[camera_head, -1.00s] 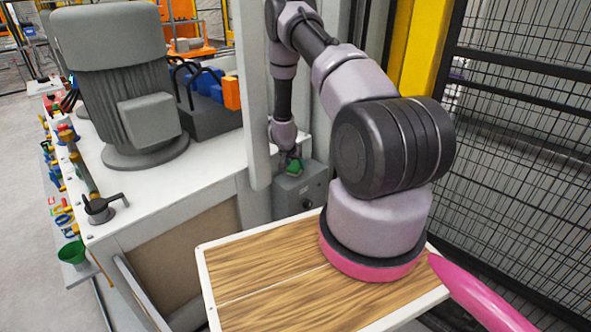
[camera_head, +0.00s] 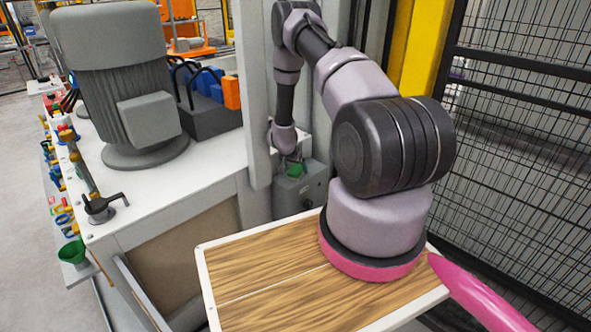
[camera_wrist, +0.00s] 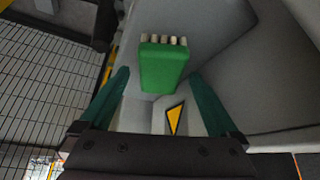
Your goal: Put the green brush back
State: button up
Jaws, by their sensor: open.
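The green brush (camera_wrist: 163,66) is a green block with a row of pale bristle tufts along its top edge in the wrist view. My gripper (camera_wrist: 158,78) is open, its two dark green fingers on either side of the brush's lower part, with a gap showing on each side. The brush appears over grey surfaces; I cannot tell what it rests on. In the head view, a small green patch (camera_head: 295,170) shows at the end of my arm, over a grey box (camera_head: 300,190). The fingers are hard to make out there.
A white bench (camera_head: 200,175) with a large grey motor (camera_head: 125,85) stands left of my arm. A pale upright post (camera_head: 255,100) is close beside the arm. Black mesh fencing (camera_head: 520,130) stands at right. In the wrist view, a yellow triangle label (camera_wrist: 174,119) lies below the brush.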

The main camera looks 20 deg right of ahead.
jog(key=v, duration=1.1)
jog(key=shift+r, duration=0.25)
jog(key=shift+s+a, duration=0.15)
